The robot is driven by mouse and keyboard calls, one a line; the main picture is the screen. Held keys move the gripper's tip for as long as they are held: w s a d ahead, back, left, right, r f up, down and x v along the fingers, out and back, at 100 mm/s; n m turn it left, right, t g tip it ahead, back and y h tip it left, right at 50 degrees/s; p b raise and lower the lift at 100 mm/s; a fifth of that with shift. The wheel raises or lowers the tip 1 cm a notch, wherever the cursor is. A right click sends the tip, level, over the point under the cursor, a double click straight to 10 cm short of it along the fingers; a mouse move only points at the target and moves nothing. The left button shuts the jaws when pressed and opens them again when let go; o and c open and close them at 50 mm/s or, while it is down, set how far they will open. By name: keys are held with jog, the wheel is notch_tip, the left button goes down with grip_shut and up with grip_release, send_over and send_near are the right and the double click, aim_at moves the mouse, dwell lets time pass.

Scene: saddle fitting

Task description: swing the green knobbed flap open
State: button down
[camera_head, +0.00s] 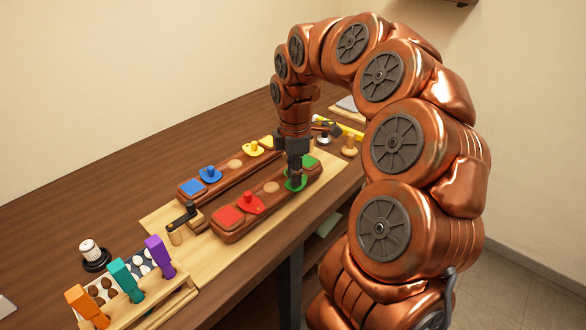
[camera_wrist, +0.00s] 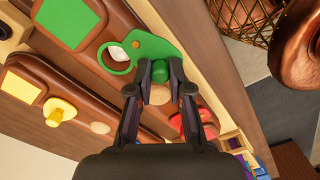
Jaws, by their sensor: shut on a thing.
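The green knobbed flap (camera_wrist: 150,46) is a flat plate with a round hole at one end and an upright green knob (camera_wrist: 160,72). It lies on the near brown bar (camera_head: 271,205), beside the green square pad (camera_wrist: 70,22). My gripper (camera_wrist: 160,76) is shut on the green knob, one finger on each side. In the head view my gripper (camera_head: 295,181) points down at the near bar, and the flap (camera_head: 292,187) shows partly around the fingertips. A whitish oval shows through the flap's hole.
The same bar carries a red flap (camera_head: 250,204) and red pad (camera_head: 228,216). A parallel bar behind has blue (camera_head: 210,175) and yellow (camera_head: 253,149) knobbed flaps. A dark-handled clamp (camera_head: 182,219) stands at the bars' left end. Coloured-handled tools (camera_head: 120,276) stand front left.

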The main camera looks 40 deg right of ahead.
jog(key=shift+s+d+n, duration=0.1)
jog(key=shift+n, duration=0.5)
jog(key=c, duration=1.1)
grip_release()
jog(key=shift+r, duration=0.15)
jog(key=shift+r, duration=5.9)
